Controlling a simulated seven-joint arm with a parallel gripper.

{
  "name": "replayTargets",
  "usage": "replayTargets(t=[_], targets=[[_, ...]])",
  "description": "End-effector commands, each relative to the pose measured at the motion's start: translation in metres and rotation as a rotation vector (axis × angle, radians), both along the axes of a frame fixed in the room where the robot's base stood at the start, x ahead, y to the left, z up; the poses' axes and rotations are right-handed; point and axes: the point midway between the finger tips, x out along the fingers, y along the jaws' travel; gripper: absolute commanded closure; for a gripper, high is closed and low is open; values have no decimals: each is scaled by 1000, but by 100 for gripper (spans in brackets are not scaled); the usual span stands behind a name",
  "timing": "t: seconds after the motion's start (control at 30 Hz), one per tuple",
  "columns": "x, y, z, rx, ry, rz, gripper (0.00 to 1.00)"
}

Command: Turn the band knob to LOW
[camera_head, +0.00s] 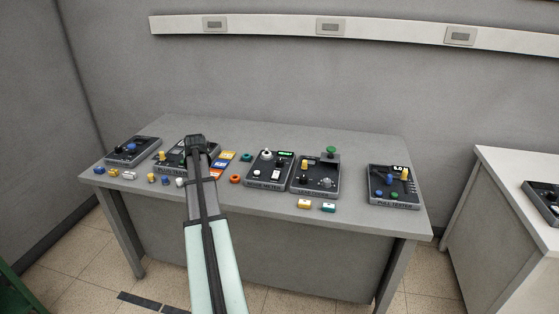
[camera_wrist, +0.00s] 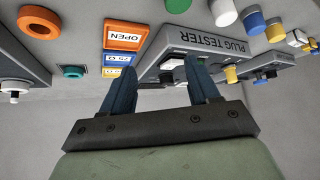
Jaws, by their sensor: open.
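My gripper (camera_head: 195,142) is over the plug tester (camera_head: 168,168) on the grey table, with its fingers apart and nothing between them. In the wrist view, my gripper (camera_wrist: 162,66) points at the plug tester (camera_wrist: 212,43), whose lettering is upside down. I cannot tell which knob is the band knob, as no BAND or LOW marking is legible. Knobs show on other devices: a white knob (camera_head: 267,154) on a meter (camera_head: 264,184) with a green display, and a grey knob (camera_head: 326,183) on the device (camera_head: 316,192) to its right. My gripper touches neither. My arm hides part of the plug tester.
A pull tester (camera_head: 393,203) stands at the table's right, another small device (camera_head: 120,156) at its left. Coloured tiles, including an orange OPEN tile (camera_wrist: 124,36), rings and small pegs lie around the plug tester. The table's (camera_head: 365,150) back right is clear.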

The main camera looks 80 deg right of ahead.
Motion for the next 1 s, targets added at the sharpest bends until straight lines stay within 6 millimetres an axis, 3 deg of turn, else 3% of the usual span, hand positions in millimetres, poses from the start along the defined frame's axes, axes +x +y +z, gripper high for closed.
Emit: replayTargets(t=[0.03, 0.2, 0.4, 0.53, 0.7, 0.87, 1.0], targets=[[-25, -20, 10, 20, 8, -49, 40], [-109, -61, 35, 105, 42, -208, 40], [-208, -93, 66, 199, 71, -394, 40], [-256, -102, 82, 245, 84, -487, 40], [-289, -105, 92, 277, 92, -550, 40], [-296, -108, 89, 286, 93, -564, 40], [-295, -114, 74, 286, 94, -563, 40]])
